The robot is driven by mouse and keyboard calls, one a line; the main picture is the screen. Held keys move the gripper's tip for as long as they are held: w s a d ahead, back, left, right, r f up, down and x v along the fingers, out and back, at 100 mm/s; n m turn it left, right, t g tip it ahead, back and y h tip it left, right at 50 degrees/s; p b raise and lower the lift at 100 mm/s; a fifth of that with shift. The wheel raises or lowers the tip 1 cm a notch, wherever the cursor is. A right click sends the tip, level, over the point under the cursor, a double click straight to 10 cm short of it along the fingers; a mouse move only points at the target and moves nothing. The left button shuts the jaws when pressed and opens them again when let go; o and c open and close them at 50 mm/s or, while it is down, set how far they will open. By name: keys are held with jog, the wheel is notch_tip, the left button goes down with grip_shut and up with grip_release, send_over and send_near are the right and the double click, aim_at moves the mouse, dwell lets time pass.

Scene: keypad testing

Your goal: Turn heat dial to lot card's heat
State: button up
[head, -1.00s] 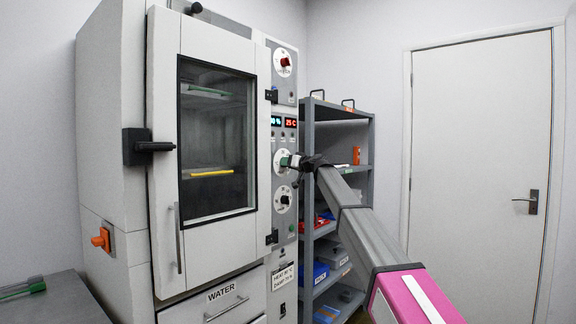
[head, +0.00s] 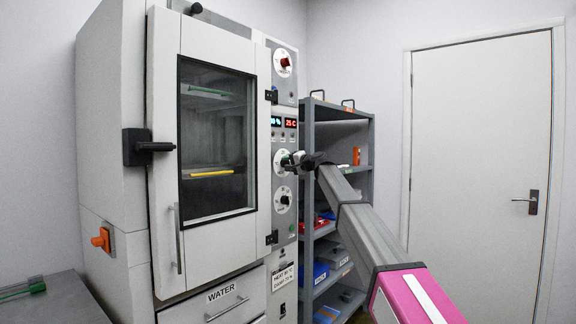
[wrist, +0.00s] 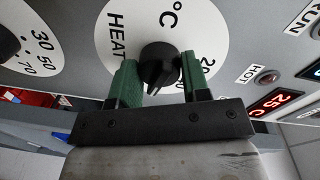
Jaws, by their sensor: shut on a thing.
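The heat dial is a white disc (head: 279,162) with a black knob (wrist: 160,64), marked HEAT and °C in the wrist view. It is on the cabinet's control panel, partly hidden by my gripper (head: 290,160). In the wrist view my gripper (wrist: 161,80) has its green finger pads on either side of the knob, shut on it. Most of the dial's numbers are hidden; one by the right finger starts with 2. The lot card (head: 283,277) is a white label low on the panel with HEAT and DAMP lines; its figures are too small to read surely.
A red display (head: 290,123) reads 25 C; it shows in the wrist view too (wrist: 275,103). Another dial (head: 284,199) sits below the heat dial, and a red-knobbed one (head: 284,63) above. A grey shelf (head: 340,110) stands close on the right.

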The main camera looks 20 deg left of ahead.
jog(key=m, duration=0.5)
jog(key=shift+m, duration=0.4)
jog(key=shift+g, duration=0.3)
jog(key=o, duration=0.9)
jog(key=shift+d, duration=0.2)
jog(key=v, duration=1)
jog(key=shift+s+d, duration=0.15)
jog(key=shift+d, duration=0.1)
jog(key=shift+f, duration=0.1)
